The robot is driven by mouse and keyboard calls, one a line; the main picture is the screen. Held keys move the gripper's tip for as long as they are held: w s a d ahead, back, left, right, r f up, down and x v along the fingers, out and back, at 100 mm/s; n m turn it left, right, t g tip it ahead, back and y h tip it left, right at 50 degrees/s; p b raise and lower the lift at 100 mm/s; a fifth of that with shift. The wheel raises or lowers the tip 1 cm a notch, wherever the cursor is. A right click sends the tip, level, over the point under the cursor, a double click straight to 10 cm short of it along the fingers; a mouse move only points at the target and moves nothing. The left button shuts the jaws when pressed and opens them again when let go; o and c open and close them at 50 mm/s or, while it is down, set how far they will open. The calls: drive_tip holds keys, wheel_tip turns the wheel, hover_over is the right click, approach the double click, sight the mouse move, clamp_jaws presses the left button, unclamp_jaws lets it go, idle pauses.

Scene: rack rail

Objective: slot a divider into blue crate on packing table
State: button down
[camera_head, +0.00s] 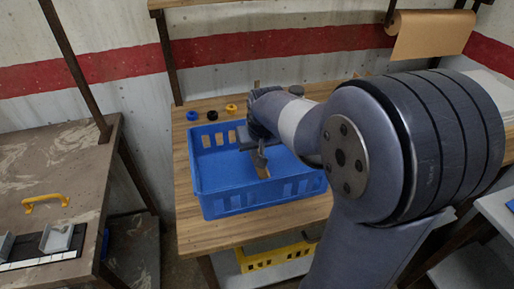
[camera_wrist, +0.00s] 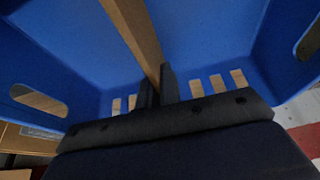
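The blue crate (camera_head: 225,205) stands on the wooden packing table (camera_head: 200,235), open at the top, with slots in its walls. My gripper (camera_head: 260,160) is over the inside of the crate, pointing down. In the wrist view, my gripper (camera_wrist: 157,86) has its two dark fingers shut on a thin tan divider (camera_wrist: 136,30), seen nearly edge-on. A tan part of the divider (camera_head: 262,171) shows below the fingers in the head view. Blue crate walls (camera_wrist: 210,35) surround it in the wrist view. My arm hides the crate's right side. I cannot tell whether the divider touches the crate.
Several small rolls, black and yellow (camera_head: 231,108), lie behind the crate. A yellow crate (camera_head: 275,256) is below the tabletop. A brown paper roll (camera_head: 430,35) hangs at the back right. A separate table with a yellow handle (camera_head: 45,200) stands at left.

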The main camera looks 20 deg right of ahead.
drive_tip(key=shift+f, duration=0.3)
drive_tip(key=c, duration=1.5)
unclamp_jaws()
drive_tip(key=shift+c, duration=0.2)
drive_tip(key=v, duration=1.1)
drive_tip(key=shift+f, duration=0.15)
drive_tip(key=x, duration=1)
drive_tip(key=shift+w+f, duration=0.15)
drive_tip(key=shift+w, duration=0.1)
drive_tip(key=shift+r+p, duration=0.3)
drive_tip(key=shift+r, duration=0.05)
